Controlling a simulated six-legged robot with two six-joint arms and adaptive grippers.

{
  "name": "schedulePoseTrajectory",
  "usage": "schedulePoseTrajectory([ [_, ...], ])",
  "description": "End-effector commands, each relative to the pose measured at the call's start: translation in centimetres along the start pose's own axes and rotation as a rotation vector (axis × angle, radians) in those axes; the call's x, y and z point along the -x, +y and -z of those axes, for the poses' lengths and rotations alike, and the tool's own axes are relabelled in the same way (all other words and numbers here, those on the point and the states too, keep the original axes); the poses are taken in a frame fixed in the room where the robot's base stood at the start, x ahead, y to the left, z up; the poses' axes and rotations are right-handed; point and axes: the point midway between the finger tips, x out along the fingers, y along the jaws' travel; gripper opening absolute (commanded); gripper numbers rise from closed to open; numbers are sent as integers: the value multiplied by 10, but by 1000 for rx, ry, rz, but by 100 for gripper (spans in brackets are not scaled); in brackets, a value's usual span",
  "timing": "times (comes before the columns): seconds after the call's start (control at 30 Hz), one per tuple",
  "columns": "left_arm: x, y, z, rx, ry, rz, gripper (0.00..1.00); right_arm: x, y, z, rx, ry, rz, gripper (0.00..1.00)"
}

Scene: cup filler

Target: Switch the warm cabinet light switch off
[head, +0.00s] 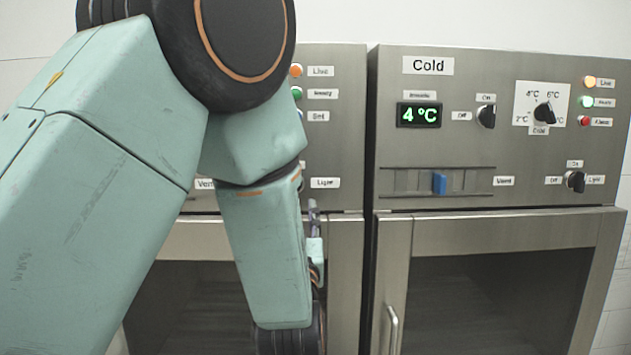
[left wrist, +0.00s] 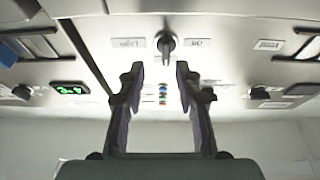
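The warm cabinet's light switch (left wrist: 166,43) is a dark knob between the "Light" label (left wrist: 128,43) and the "Off" label (left wrist: 197,43) in the left wrist view, which shows the panel upside down. Its handle looks roughly in line with the vertical of that picture. In the head view my arm hides the switch, and only the "Light" label (head: 325,183) beside it shows. My left gripper (left wrist: 160,70) is open and empty, its two fingers spread to either side of the knob's line, apparently short of it. In the head view a finger (head: 313,215) shows partly. My right gripper is in neither view.
The cold cabinet (head: 480,130) stands to the right, with its display (head: 418,115), blue vent slider (head: 439,183) and own light switch (head: 575,181). Colored indicator lamps (left wrist: 162,93) show between my fingers. My left arm covers much of the warm panel.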

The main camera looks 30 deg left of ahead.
Motion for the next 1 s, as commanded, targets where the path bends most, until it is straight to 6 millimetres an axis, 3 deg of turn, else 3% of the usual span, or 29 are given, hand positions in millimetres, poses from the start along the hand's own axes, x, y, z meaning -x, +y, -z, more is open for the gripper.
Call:
schedulePoseTrajectory([
  [0.27, -7, -13, 14, -12, 57, 27, 34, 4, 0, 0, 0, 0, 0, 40],
  [0.7, -69, -13, 18, -13, 56, 22, 34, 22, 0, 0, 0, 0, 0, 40],
  [1.0, -78, -10, 16, -15, 55, 19, 34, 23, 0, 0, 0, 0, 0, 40],
])
